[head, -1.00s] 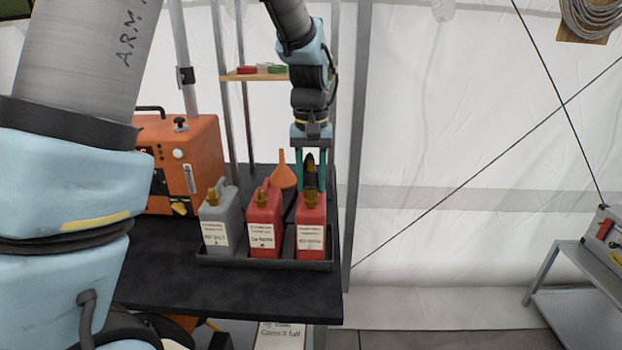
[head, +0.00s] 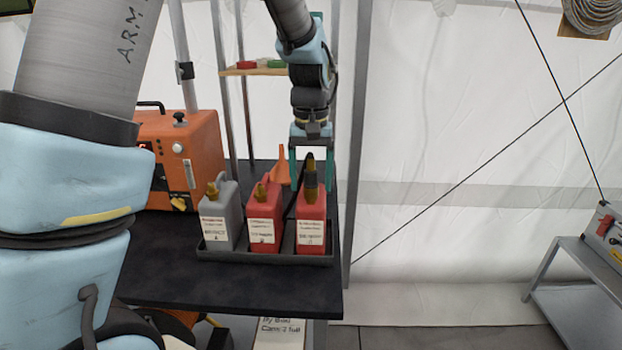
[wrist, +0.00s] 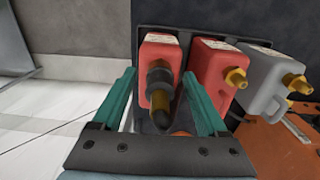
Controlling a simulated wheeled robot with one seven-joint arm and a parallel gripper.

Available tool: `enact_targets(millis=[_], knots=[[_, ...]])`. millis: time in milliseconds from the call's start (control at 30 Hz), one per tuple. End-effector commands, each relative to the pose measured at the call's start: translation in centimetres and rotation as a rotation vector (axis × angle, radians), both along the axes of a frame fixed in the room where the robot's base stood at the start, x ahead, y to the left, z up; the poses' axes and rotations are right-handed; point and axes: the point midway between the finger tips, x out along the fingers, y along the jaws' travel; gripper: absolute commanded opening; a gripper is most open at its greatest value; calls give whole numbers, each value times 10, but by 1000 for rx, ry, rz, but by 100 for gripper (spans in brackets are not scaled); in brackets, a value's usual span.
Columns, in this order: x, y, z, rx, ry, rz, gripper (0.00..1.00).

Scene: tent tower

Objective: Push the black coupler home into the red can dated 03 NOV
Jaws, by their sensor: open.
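The right-hand red can (head: 311,232) stands upright in a dark tray (head: 270,258). It carries a white label, too small to read for its date. The wrist view also shows the coupler (wrist: 159,77) over the can (wrist: 160,52). My gripper (head: 311,183) is open, its teal fingers apart on either side of the coupler, with visible gaps in the wrist view (wrist: 159,84).
A second red can (head: 264,225) and a grey can (head: 217,225) stand to the left in the tray. An orange funnel (head: 283,167) is behind. An orange machine (head: 183,155) stands at back left. A metal post (head: 352,150) rises close to the right.

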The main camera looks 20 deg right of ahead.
Motion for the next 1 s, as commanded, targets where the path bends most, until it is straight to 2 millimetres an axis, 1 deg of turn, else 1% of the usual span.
enact_targets(millis=[67, 167, 267, 400, 500, 600, 700, 800, 1000], knots=[[0, -1, 3, -2, -1, 0, 76], [1, -1, 14, -4, -3, 0, 76], [1, -1, 32, -6, -5, 0, 76], [1, -1, 61, -5, -5, -1, 76], [1, -1, 79, -4, -5, -1, 76], [1, -1, 93, -3, -2, 0, 76], [0, 0, 102, -2, -1, 0, 76], [0, 0, 107, -2, -1, 0, 76], [0, 0, 108, 0, -1, 0, 76]])
